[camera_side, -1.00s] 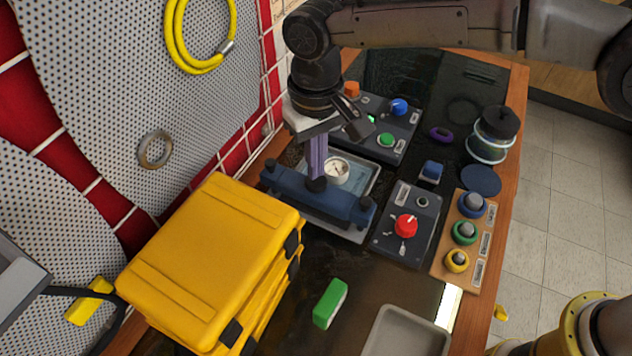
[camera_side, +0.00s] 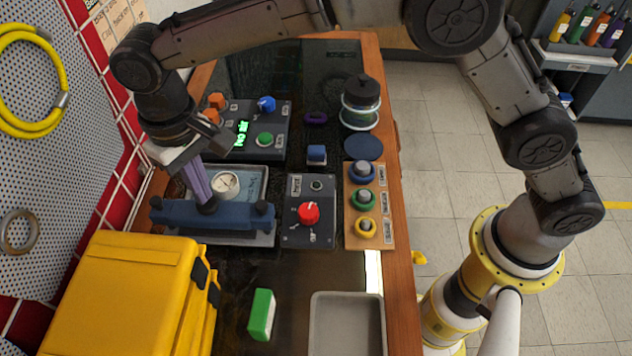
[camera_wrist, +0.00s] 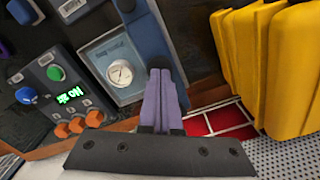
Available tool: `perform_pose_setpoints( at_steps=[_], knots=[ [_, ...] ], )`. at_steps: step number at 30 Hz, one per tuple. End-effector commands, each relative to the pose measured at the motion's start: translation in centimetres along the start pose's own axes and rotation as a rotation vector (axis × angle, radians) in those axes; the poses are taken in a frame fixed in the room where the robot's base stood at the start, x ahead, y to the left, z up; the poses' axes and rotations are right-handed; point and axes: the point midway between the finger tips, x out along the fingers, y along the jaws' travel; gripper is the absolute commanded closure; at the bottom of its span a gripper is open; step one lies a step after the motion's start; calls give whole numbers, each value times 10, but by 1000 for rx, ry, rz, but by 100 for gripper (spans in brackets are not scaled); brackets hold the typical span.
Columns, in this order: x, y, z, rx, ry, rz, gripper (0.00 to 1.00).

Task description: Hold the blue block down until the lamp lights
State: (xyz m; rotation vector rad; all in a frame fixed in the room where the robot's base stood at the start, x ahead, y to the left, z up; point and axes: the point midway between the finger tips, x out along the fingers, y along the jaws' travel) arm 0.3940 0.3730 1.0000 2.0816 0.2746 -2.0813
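A long blue bar-shaped block (camera_side: 232,218) with dark knobs at its ends lies across the front of the gauge plate (camera_side: 262,178). My gripper (camera_side: 208,205) has its purple fingers together, pointing down at the middle of this bar; they appear to touch it, but contact is hard to confirm. In the wrist view the fingers (camera_wrist: 161,72) also meet over the bar (camera_wrist: 150,45). A smaller blue block (camera_side: 317,154) stands apart, right of the gauge plate. A small dark round fitting (camera_side: 316,185), possibly a lamp, sits unlit on the red-knob panel.
The red-knob panel (camera_side: 296,238) and a wooden board (camera_side: 350,240) with several buttons stand to the right. A control box (camera_side: 283,130) behind shows green "No air" text. Yellow cases (camera_side: 120,290) crowd the front left. A green block (camera_side: 262,314) and grey tray (camera_side: 346,325) lie in front.

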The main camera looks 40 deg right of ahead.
Motion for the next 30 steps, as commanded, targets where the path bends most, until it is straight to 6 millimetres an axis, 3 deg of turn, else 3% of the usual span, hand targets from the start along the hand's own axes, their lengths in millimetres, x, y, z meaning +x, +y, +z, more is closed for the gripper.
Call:
perform_pose_setpoints(
  at_steps=[30],
  knots=[
    [27, 0, 1, 0, -3, 2, 100]
  ],
)
